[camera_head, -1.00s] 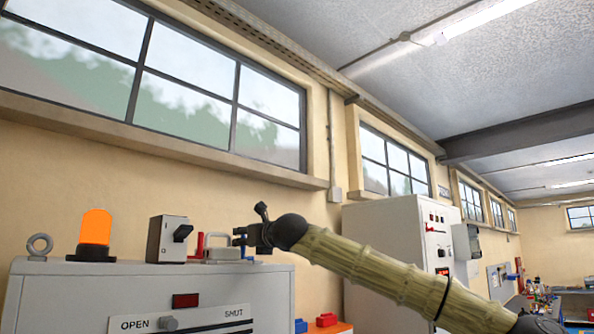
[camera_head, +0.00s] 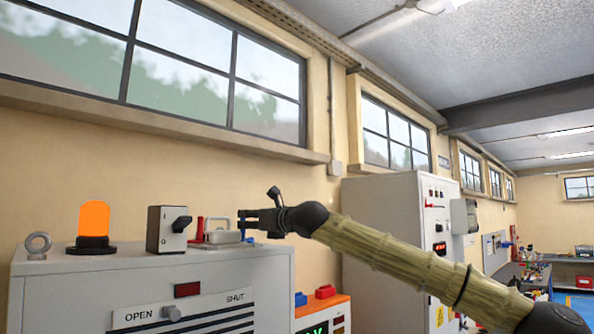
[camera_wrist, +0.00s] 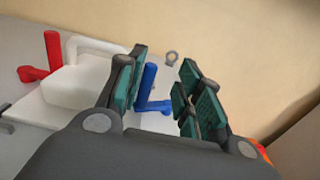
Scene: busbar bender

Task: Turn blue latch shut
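The blue latch (camera_wrist: 149,88) shows in the wrist view as an upright blue handle with a foot on a white plate. My gripper (camera_wrist: 163,62) is open, with one green-padded finger on each side of the handle in the picture. The handle appears closer to the left finger, with a gap to the right one; I cannot tell contact. In the head view my gripper (camera_head: 243,219) is over the right part of the grey cabinet top, beside the white lid (camera_head: 222,236). The blue latch is hardly visible there.
A red latch (camera_wrist: 52,55) stands left of the white handled lid. On the grey cabinet (camera_head: 90,295) are a switch box (camera_head: 166,229), an orange lamp (camera_head: 93,220) and a metal ring (camera_head: 38,243). A tall white cabinet (camera_head: 388,235) stands behind my arm.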

